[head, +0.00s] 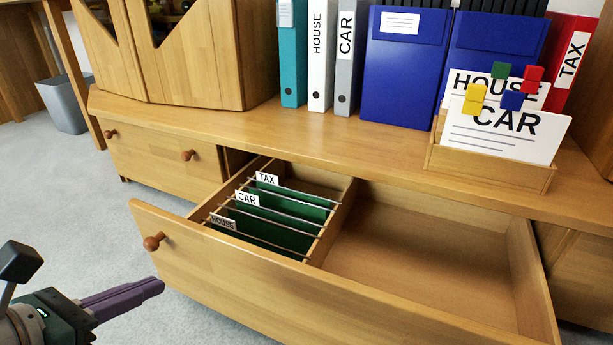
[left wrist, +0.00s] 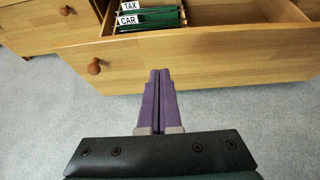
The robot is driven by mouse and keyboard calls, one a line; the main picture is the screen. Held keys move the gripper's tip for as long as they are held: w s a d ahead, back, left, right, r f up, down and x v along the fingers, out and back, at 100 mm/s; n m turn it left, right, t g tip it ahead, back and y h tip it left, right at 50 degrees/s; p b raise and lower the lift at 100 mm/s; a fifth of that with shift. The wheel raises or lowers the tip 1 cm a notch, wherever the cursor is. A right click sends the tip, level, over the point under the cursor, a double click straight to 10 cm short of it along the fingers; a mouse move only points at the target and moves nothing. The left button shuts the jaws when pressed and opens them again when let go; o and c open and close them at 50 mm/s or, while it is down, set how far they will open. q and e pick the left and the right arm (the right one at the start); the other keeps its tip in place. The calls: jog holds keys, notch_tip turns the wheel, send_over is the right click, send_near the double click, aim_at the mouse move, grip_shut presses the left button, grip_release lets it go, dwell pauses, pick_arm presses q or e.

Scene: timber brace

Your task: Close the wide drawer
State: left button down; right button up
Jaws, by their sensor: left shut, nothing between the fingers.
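The wide drawer (head: 250,272) is pulled well out of the wooden cabinet. Its front has a round wooden knob (head: 153,242) at the left. Inside at the left hang green files (head: 285,203) with tabs TAX, CAR and HOUSE; the right part is empty. My left gripper (head: 160,286) is at the lower left in the head view, in front of the drawer front below the knob. In the left wrist view its purple fingers (left wrist: 160,75) are together and empty, pointing at the drawer front (left wrist: 220,62). I cannot tell whether they touch it. My right gripper is not in view.
Binders (head: 318,55), blue boxes (head: 405,75) and a wooden card holder (head: 490,170) with cards and coloured clips stand on the cabinet top. A closed smaller drawer (head: 160,160) is to the left. A grey bin (head: 65,105) stands on the floor behind. The carpet at left is clear.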

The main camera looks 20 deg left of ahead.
pick_arm(q)
jog(key=b, duration=0.6)
send_near(225, 246)
notch_tip(225, 246, down, 4)
jog(key=w, duration=0.2)
jog(key=w+b, duration=0.2)
jog(key=shift+w+r, duration=0.25)
jog(key=shift+w, duration=0.05)
jog(key=shift+w+r, duration=0.1)
jog(key=shift+w, duration=0.35)
jog(key=shift+r, duration=0.1)
